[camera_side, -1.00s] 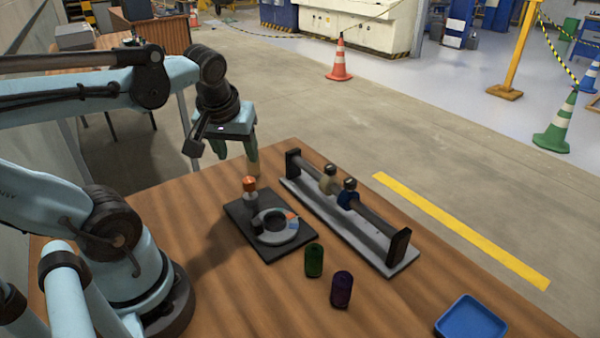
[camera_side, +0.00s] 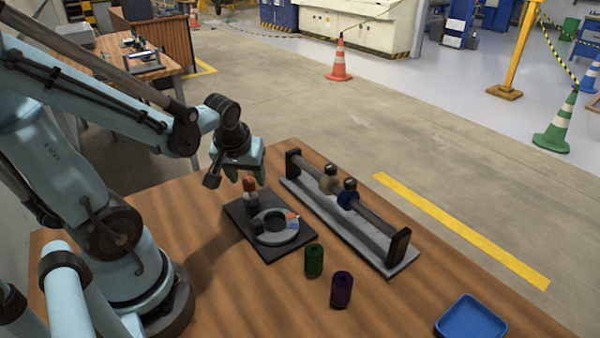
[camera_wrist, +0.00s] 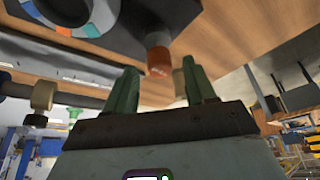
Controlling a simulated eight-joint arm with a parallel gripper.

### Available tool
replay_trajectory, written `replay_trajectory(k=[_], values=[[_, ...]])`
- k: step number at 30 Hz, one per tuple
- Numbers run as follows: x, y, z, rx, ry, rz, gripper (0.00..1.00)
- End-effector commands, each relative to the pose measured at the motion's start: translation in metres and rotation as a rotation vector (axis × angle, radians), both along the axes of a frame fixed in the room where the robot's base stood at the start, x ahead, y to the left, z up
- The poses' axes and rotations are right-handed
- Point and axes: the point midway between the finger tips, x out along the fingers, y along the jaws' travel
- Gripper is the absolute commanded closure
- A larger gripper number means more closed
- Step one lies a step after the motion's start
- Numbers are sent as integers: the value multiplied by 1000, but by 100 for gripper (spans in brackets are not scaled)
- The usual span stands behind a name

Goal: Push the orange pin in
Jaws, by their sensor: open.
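The orange pin (camera_side: 249,184) stands upright on a dark post at the back left of a black plate (camera_side: 270,250). A grey ring (camera_side: 275,229) with coloured segments lies on that plate beside it. My gripper (camera_side: 247,176) is just above and around the pin's top in the side view, fingers pointing down and apart. In the wrist view the orange pin (camera_wrist: 158,62) shows between the two green fingertips of my open gripper (camera_wrist: 159,70). I cannot tell whether a finger touches it.
A rail stand (camera_side: 374,224) carrying a tan and a blue roller is right of the plate. A green roller (camera_side: 314,260) and a purple roller (camera_side: 341,289) stand in front. A blue tray (camera_side: 470,318) lies near the right edge.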

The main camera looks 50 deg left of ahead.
Motion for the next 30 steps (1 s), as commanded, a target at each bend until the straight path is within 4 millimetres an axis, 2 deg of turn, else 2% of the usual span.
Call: replay_trajectory(k=[15,17,26,30], values=[[2,2,-7,0,0,0,45],[2,2,-7,0,0,0,53],[2,2,-7,0,0,0,99],[2,2,-7,0,0,0,100]])
